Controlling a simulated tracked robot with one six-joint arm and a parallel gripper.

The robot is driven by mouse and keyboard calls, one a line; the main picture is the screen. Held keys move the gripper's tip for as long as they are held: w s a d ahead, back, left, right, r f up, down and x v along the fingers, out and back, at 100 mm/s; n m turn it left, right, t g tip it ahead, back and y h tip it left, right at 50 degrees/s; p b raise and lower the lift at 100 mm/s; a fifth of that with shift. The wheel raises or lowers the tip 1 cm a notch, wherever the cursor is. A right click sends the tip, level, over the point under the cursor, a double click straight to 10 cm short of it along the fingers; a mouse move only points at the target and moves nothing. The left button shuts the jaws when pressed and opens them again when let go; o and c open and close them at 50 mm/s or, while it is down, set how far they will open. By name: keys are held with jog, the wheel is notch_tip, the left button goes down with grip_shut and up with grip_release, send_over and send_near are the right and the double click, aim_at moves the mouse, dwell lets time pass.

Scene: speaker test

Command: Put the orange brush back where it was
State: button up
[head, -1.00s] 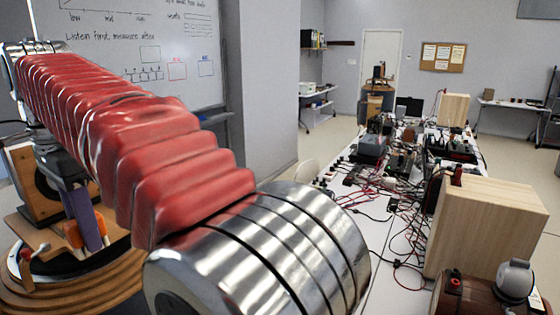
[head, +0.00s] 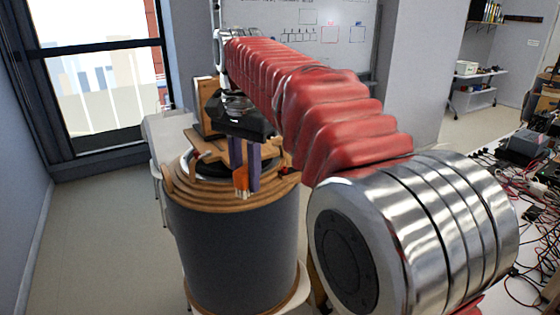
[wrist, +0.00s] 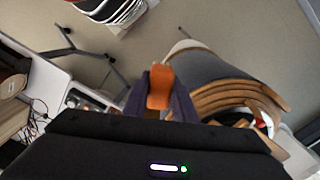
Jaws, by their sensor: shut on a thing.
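My gripper (head: 245,163) has purple fingers under a black body and points down. It is shut on the orange brush (head: 241,179), whose pale bristles hang at the lower end. In the head view the brush shows in front of the upper part of a large grey cylinder with stepped wooden rings; I cannot tell whether it touches them. In the wrist view the orange brush (wrist: 159,86) sits between the two purple fingers, with the cylinder's wooden rings just to the right. The upper end of the brush is hidden by the fingers.
The grey cylinder (head: 235,245) carries a round dark device with a silver edge and wooden parts. A white table (head: 165,130) stands behind it. A cable-strewn bench (head: 530,190) is at the right. Open floor (head: 100,230) lies at the left.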

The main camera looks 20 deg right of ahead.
jog(key=w+d+f+n, duration=0.1)
jog(key=d+f+n, duration=0.1)
jog(key=f, duration=0.6)
jog(key=w+d+f+n, duration=0.2)
jog(key=f+n, duration=0.2)
jog(key=f, duration=0.4)
jog(key=w+d+f+n, duration=0.1)
jog(key=d+f+n, duration=0.1)
jog(key=f, duration=0.7)
jog(key=shift+w+d+n, duration=0.25)
jog(key=shift+w+n, duration=0.05)
jog(key=shift+n, duration=0.4)
jog(key=shift+s, duration=0.15)
